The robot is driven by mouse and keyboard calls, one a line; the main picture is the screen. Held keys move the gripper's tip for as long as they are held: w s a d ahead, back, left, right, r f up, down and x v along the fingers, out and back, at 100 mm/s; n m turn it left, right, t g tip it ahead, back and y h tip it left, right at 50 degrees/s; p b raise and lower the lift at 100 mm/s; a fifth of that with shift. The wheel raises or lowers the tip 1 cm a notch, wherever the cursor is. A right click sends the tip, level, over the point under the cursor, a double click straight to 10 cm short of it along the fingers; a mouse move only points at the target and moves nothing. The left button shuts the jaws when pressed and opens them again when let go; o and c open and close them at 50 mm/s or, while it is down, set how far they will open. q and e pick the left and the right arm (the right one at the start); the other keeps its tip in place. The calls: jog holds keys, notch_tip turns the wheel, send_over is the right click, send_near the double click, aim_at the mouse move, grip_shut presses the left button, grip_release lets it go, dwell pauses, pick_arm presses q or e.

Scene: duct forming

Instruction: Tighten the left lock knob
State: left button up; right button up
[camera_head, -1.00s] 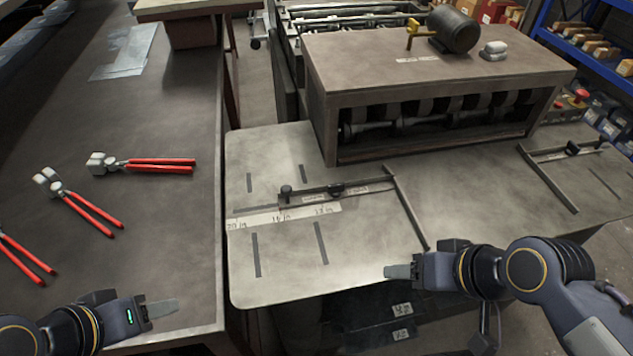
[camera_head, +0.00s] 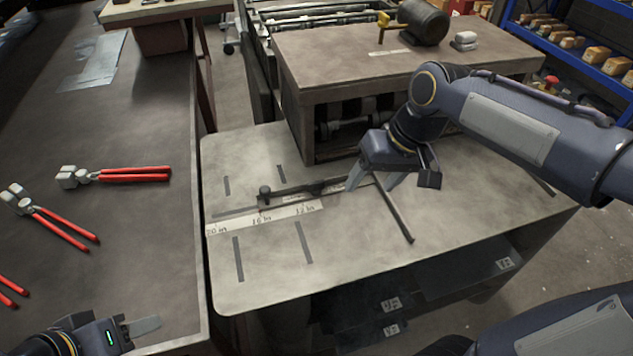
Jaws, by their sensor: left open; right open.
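The left lock knob (camera_head: 265,191) is a small dark upright knob at the left end of a thin guide bar on the grey metal table (camera_head: 345,240). It stands above the printed scale strip (camera_head: 255,221), and no gripper touches it. A second dark fitting (camera_head: 317,187) sits further right on the bar. My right gripper (camera_head: 375,186) is open and points down over the bar's right part, near the angled dark fence (camera_head: 396,212). It is well right of the left knob. Whether its fingertips touch the table, I cannot tell. My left gripper (camera_head: 141,328) is low over the left bench, away from the knob.
A brown box-shaped machine housing (camera_head: 400,85) stands behind the table, with a motor (camera_head: 424,20) on top. Red-handled pliers (camera_head: 120,175) and others lie on the dark left bench (camera_head: 140,235). The table's front left is clear.

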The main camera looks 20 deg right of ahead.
jog(key=w+a+f+g+h, duration=0.1)
jog(key=w+a+f, duration=0.15)
jog(key=w, duration=0.45)
jog(key=n+g+h+b, duration=0.1)
jog(key=h, duration=0.1)
send_over(316, 183)
notch_tip(316, 183, down, 2)
jog(key=shift+d+f, duration=0.1)
jog(key=shift+f, duration=0.15)
notch_tip(316, 183, down, 8)
jog(key=shift+r, duration=0.25)
jog(key=c, duration=1)
jog(key=shift+m, duration=0.8)
